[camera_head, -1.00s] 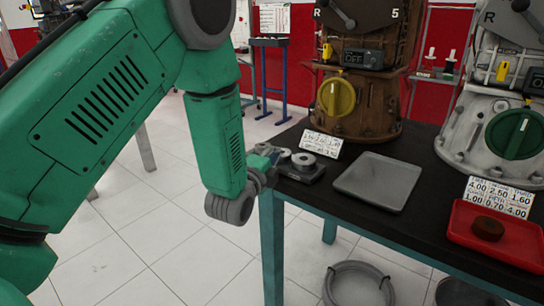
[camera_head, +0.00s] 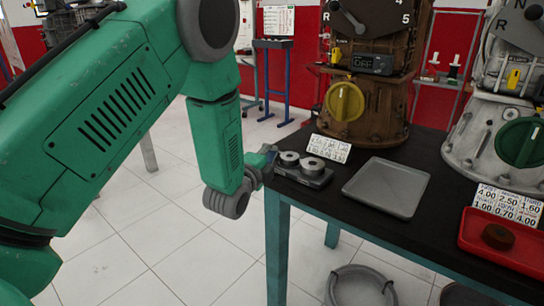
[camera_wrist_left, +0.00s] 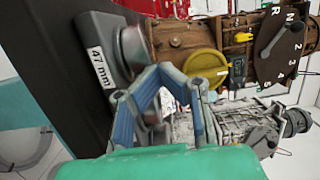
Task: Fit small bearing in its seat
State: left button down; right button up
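Two metallic round parts that look like bearings stand on a dark block (camera_head: 305,180) at the table's near left corner, a left one (camera_head: 288,158) and a right one (camera_head: 313,165). I cannot tell which is the small bearing. My left gripper (camera_head: 268,154) is beside the block's left end, close to the left part. In the left wrist view its blue and grey fingers (camera_wrist_left: 160,72) bend in towards each other in front of the block (camera_wrist_left: 98,35), which bears a "47 mm" label. A round part (camera_wrist_left: 132,50) shows there beside the fingers. The fingertip gap and any contact are unclear. My right gripper is out of view.
An empty grey tray (camera_head: 388,186) lies right of the block, and a red tray (camera_head: 492,250) holds a brown round part (camera_head: 497,236). A brown gearbox (camera_head: 370,100) and a white one (camera_head: 500,110) stand behind. A label card (camera_head: 328,148) stands behind the block.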

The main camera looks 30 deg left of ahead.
pick_arm(q)
jog(key=shift+s+a+f+y, duration=0.2)
jog(key=shift+a+f+y, duration=0.1)
jog(key=shift+a, duration=0.3)
jog(key=shift+s+f, duration=0.1)
jog(key=shift+f, duration=0.05)
jog(key=s+d, duration=0.2)
jog(key=d, duration=0.1)
jog(key=s+d+p, duration=0.1)
jog(key=d, duration=0.1)
jog(key=shift+s, duration=0.25)
jog(key=s+d+f+n+g+h+p, duration=0.1)
jog(key=s+f+n+g+p, duration=0.5)
jog(key=s, duration=0.7)
jog(key=s+d+f+n+g+h+p, duration=0.1)
jog(key=s+d+f+n+g+p, duration=0.2)
jog(key=s, duration=0.9)
notch_tip(320, 180, down, 4)
jog(key=n+g+p, duration=0.3)
jog(key=g, duration=0.1)
jog(key=shift+s+d+h, duration=0.3)
jog(key=shift+s+d, duration=0.05)
jog(key=shift+d, duration=0.05)
jog(key=s+d+f+n+g, duration=0.1)
jog(key=s+f+n+g, duration=0.2)
jog(key=s, duration=0.6)
jog(key=shift+s+f+n+g+h, duration=0.2)
jog(key=shift+f+n+g+h, duration=0.1)
jog(key=shift+g, duration=0.3)
